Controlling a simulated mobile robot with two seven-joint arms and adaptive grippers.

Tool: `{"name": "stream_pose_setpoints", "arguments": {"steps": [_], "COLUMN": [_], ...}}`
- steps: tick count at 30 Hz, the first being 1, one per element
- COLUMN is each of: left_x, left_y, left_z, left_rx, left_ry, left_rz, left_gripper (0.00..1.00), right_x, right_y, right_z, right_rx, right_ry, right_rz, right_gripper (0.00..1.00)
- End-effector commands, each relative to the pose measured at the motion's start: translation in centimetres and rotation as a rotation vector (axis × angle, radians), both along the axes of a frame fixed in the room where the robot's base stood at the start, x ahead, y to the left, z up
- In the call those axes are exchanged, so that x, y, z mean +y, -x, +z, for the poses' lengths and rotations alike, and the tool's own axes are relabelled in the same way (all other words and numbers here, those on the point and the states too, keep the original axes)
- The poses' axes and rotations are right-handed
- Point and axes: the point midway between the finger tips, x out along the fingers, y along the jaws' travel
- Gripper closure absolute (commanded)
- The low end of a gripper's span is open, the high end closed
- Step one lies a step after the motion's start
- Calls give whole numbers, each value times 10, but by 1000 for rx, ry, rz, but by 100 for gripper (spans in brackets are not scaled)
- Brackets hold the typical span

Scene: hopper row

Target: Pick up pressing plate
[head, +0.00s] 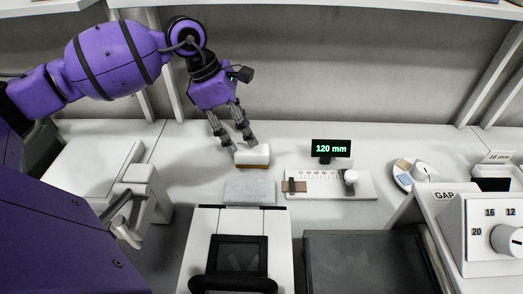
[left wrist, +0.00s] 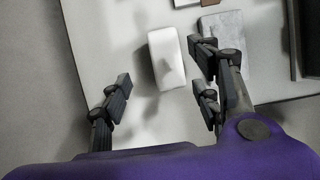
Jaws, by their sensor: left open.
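A white block with a tan lower edge (head: 252,155) lies on the white worktop; it may be the pressing plate. In the left wrist view the white block (left wrist: 166,58) shows between the lines of the fingers, nearer the right ones. A flat grey slab (head: 250,190) lies just in front of it, and the slab also shows in the left wrist view (left wrist: 226,42). My left gripper (head: 237,142) is open and empty, pointing down just behind and above the block. Whether a finger touches the block I cannot tell. My right gripper is not in view.
A display reading 120 mm (head: 331,149) and a ruler gauge (head: 328,185) stand right of the block. A white machine with a dark window (head: 238,255) is in front. A GAP dial box (head: 480,235) stands at the right. The worktop behind the block is clear.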

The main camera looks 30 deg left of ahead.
Motion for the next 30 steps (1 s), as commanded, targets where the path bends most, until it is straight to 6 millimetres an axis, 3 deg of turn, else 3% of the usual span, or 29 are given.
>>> {"name": "stream_pose_setpoints", "arguments": {"steps": [15, 24, 30], "left_x": [-27, -29, -29], "left_y": [-4, -5, -5], "left_z": [-60, -67, -67], "left_rx": [-2, -1, -1], "left_ry": [4, 2, 2], "left_rz": [-2, -2, -2], "left_gripper": [43, 43, 67], "right_x": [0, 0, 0], "right_y": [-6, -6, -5], "right_z": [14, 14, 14], "right_rx": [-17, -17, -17], "right_ry": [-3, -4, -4], "right_rz": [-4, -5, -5], "right_gripper": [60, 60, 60]}}
